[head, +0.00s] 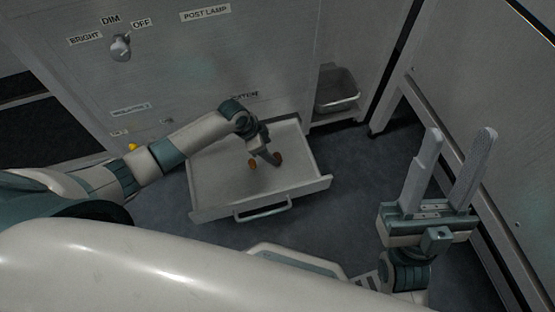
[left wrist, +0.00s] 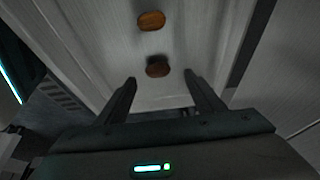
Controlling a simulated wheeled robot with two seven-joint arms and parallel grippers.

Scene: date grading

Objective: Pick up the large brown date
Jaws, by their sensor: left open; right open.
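Two brown dates lie on the floor of the open drawer (head: 215,185), one at the left (head: 252,163) and one at the right (head: 278,157) of my left gripper (head: 266,156) in the head view. In the left wrist view one date is lighter orange-brown (left wrist: 151,21), farther up. The other is darker brown (left wrist: 158,69), between and just beyond the open fingertips of my left gripper (left wrist: 159,78). They look similar in size; I cannot tell which is larger. My left gripper is open and empty, pointing down into the drawer. My right gripper (head: 457,150) is open, empty and raised at the right.
The drawer has a front handle (head: 262,208) and low walls around the dates. The cabinet (head: 220,60) stands behind, with a knob (head: 121,47) and labels. A grey bin (head: 337,92) sits in a recess at the right. A metal-framed panel (head: 480,90) stands near my right gripper.

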